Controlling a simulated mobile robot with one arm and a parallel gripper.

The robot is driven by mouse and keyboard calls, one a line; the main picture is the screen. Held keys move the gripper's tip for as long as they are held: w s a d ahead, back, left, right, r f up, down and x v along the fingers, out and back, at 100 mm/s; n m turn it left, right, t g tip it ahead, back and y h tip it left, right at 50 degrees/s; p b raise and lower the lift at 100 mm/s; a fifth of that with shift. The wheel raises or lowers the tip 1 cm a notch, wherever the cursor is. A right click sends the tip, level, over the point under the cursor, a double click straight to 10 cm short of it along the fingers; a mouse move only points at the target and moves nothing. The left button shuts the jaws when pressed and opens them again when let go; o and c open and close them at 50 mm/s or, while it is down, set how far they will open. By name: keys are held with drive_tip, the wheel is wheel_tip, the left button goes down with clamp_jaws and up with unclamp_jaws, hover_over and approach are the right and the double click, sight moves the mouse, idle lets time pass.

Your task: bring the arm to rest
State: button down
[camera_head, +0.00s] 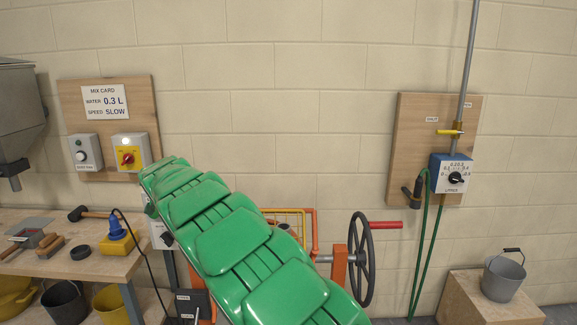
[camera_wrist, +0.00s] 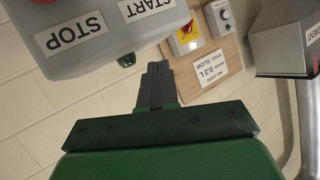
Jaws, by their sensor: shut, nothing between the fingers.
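My gripper (camera_wrist: 155,82) shows in the wrist view with its dark fingers together and nothing between them. In that view a grey box with START and STOP labels (camera_wrist: 105,38) is close by, at the top left of the fingers. The fingers look apart from it. In the head view my green arm reaches from the bottom middle up to the left, and its far end is in front of the wall below the switch board. My gripper cannot be made out in the head view.
A wooden board (camera_head: 107,88) holds the mix card (camera_head: 104,102) and a red-and-yellow switch (camera_head: 128,157). A workbench (camera_head: 110,268) with tools stands left. An orange-framed machine with a black handwheel (camera_head: 361,260) is right of my arm. A grey bucket (camera_head: 503,279) stands far right.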

drive_tip(key=w+d+m+h, duration=0.15)
drive_tip(key=d+h, duration=0.25)
drive_tip(key=d, duration=1.4)
drive_tip(key=s+d+m+g+h, duration=0.15)
drive_tip(key=s+d, duration=0.35)
drive_tip(key=d, duration=0.6)
drive_tip(key=s+d+f+m+g+h, duration=0.1)
drive_tip(key=s+d+g+h, duration=0.1)
drive_tip(key=s+d, duration=0.65)
drive_tip(key=s+d+m+g+h, duration=0.1)
drive_tip(key=s+d, duration=0.1)
drive_tip(key=d, duration=1.2)
drive_tip(key=s+d+f+g, duration=0.2)
drive_tip(key=s+d, duration=0.1)
drive_tip(key=s, duration=0.5)
drive_tip(key=s+d+f+g, duration=0.15)
drive_tip(key=s+d, duration=0.25)
drive_tip(key=s, duration=0.4)
drive_tip(key=s+d+f+g, duration=0.1)
drive_tip(key=s+d+f, duration=0.15)
drive_tip(key=s, duration=0.65)
drive_tip(key=s+a+f+n+g, duration=0.1)
drive_tip(key=s+a+f+g, duration=0.1)
drive_tip(key=s, duration=0.9)
drive_tip(key=s+a+f+n+g+y, duration=0.1)
drive_tip(key=s+a+f+g, duration=0.1)
drive_tip(key=s, duration=0.8)
drive_tip(key=shift+s+a+f, duration=0.35)
drive_tip(key=shift+a, duration=0.2)
drive_tip(key=shift+y, duration=0.25)
